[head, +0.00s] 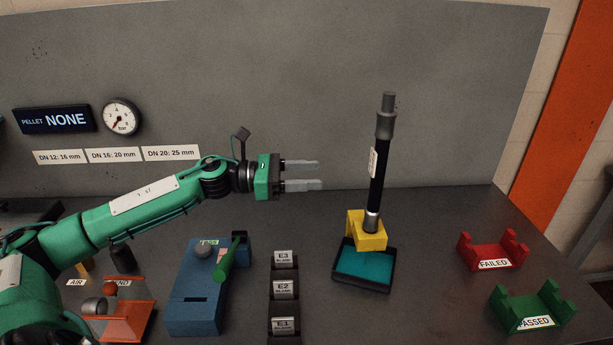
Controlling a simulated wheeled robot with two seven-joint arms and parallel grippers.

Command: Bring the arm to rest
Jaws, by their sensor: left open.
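My left gripper (302,174) is on the green arm that comes in from the left. It is open and empty, with its two fingers apart and pointing right, in the air above the bench. A black hose (377,178) with grey metal end fittings stands nearly upright to the right of the gripper, apart from the fingertips. Its lower end sits at a yellow holder (366,229) by a dark tray (363,284) with a teal inside. My right gripper is not in the picture.
A red cradle (492,249) marked FAILED and a green cradle (533,305) marked PASSED stand at the right. A blue block (193,300) with a green handle and a rack of E1 to E3 blanks (284,290) stand below the arm. The grey back panel (270,70) is behind.

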